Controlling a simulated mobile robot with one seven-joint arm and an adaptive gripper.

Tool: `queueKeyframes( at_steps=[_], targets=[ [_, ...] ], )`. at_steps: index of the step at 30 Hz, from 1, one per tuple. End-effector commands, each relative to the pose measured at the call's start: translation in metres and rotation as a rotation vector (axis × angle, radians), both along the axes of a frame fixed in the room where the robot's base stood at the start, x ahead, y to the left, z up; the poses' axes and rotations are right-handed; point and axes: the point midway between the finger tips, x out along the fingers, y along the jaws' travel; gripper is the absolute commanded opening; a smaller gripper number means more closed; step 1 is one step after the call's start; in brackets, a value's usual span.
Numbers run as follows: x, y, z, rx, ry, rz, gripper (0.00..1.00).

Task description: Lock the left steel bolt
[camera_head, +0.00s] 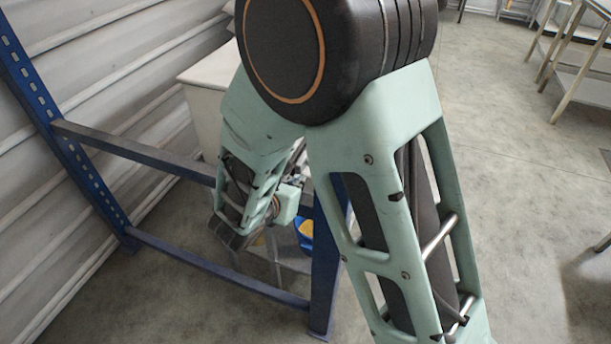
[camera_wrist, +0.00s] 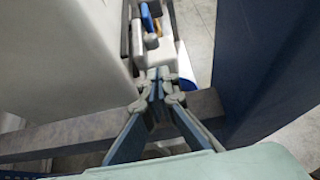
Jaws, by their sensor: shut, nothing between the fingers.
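My gripper (camera_wrist: 159,78) is shut and empty in the wrist view, its two fingertips together between a pale container wall and a dark blue post. A pale hopper-like container (camera_wrist: 65,65) fills the left of the wrist view; a pale box, probably the same container (camera_head: 203,75), shows behind my arm in the head view. I cannot make out the left steel bolt in either view. In the head view my own arm covers the middle, and my fingertips cannot be made out.
A blue steel frame (camera_head: 180,255) with crossbars stands at the left, by a corrugated wall (camera_head: 60,190). One post (camera_wrist: 262,70) is close on the right in the wrist view. A blue and yellow item (camera_head: 304,235) sits low behind the frame.

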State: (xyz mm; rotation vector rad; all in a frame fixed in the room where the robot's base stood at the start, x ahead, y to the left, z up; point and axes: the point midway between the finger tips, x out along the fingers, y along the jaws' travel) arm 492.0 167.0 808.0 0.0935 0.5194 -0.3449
Motion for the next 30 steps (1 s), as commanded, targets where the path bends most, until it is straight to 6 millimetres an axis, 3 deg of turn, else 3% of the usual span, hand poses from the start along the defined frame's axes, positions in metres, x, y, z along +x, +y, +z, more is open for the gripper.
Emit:
queueKeyframes(
  at_steps=[3,10,30],
  targets=[
    [-0.021,0.008,0.015,0.001,0.0,0.003,0.0],
    [-0.043,0.016,0.027,-0.001,0.0,0.001,0.0],
    [-0.045,0.018,0.03,0.025,0.0,-0.016,0.0]
  ],
)
